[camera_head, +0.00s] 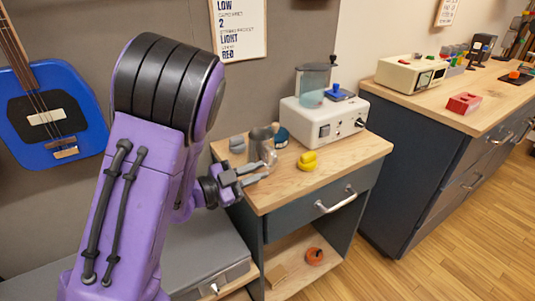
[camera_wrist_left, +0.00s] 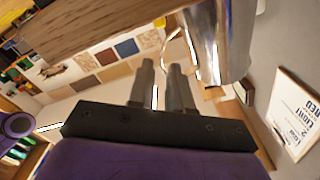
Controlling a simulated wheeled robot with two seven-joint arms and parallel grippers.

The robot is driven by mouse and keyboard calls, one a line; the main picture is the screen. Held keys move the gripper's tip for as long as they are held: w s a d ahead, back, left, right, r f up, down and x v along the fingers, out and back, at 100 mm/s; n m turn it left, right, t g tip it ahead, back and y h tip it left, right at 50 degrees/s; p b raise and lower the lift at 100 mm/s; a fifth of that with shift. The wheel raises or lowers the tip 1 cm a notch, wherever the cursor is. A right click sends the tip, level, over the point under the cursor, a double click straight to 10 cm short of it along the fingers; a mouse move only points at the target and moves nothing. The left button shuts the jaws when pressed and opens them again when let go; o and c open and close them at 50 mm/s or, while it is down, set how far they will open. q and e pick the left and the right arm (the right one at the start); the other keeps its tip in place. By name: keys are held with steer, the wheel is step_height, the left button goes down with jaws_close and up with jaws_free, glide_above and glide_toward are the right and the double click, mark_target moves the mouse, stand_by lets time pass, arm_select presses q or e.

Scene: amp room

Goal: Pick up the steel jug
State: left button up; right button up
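The steel jug (camera_head: 262,147) stands upright on the wooden top of a small cabinet, near its left side. In the left wrist view the shiny jug (camera_wrist_left: 208,42) fills the upper right, with a thin curved handle on its left side. My left gripper (camera_head: 262,173) is in front of the jug, at the cabinet's left edge. Its two grey fingers (camera_wrist_left: 162,72) are apart with nothing between them, and the jug lies beyond and to the right of the tips in the wrist view. I see no clear contact. My right gripper is not in view.
On the cabinet top (camera_head: 345,157), a yellow object (camera_head: 308,162) lies right of the jug, and a white device (camera_head: 325,122) stands behind. A grey object (camera_head: 237,144) is left of the jug. A blue guitar (camera_head: 75,125) hangs at left; a longer workbench (camera_head: 425,99) stands right.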

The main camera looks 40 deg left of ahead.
mark_target(275, 165)
arm_select(q)
steer(key=shift+w+d+r, duration=0.15)
steer(key=shift+w+r, duration=0.05)
steer(key=shift+w, duration=0.4)
steer(key=x, duration=0.1)
steer(key=p+x, duration=0.1)
steer(key=x, duration=0.2)
steer(key=shift+w+f+p, duration=0.3)
steer(key=shift+f+p, duration=0.05)
steer(key=shift+w, duration=0.15)
jaws_close()
stand_by(0.4)
